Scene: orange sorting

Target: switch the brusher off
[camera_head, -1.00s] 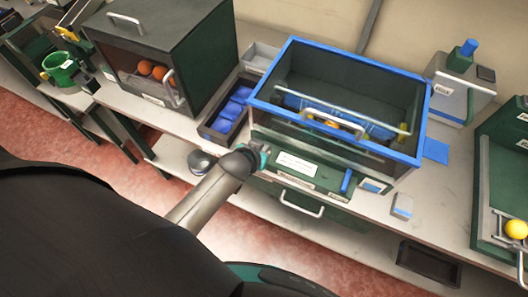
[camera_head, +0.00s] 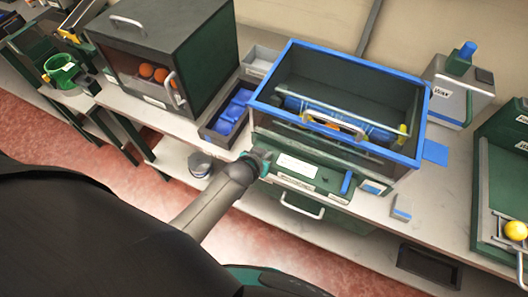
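The brusher, as I take it, is the box with a blue rim (camera_head: 350,59) and dark green walls in the middle of the bench. Blue roller-like parts and some orange show behind its front handle (camera_head: 335,124). My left gripper (camera_head: 262,161) is at the left end of this panel. Its fingers are small and partly hidden by my wrist, so I cannot tell whether they touch anything or are open. My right gripper is not in view.
A dark cabinet (camera_head: 187,45) with oranges (camera_head: 153,71) inside stands left. A tray of blue pieces (camera_head: 232,112) lies between it and the brusher.

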